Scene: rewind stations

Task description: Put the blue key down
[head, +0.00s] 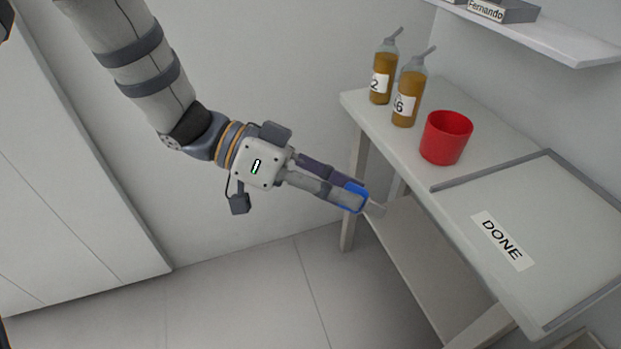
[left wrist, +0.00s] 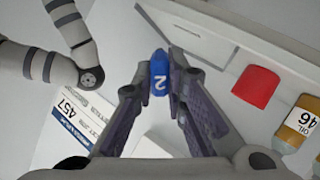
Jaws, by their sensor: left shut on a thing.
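The blue key (head: 355,197) is held between the fingertips of my left gripper (head: 362,198). In the left wrist view the blue key (left wrist: 158,72) shows a white 2, and the left gripper (left wrist: 160,85) is shut on it. In the head view the key is in the air, left of the table's front edge and apart from it. The fingers hide part of the key. My right gripper is not in view.
The table (head: 413,165) holds a red cup (head: 446,138), two amber bottles (head: 382,75) and (head: 408,95), and a grey-edged area (head: 560,215) labelled DONE, which is empty. A shelf (head: 560,35) is above. A white label (left wrist: 75,118) reading 457 shows in the left wrist view.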

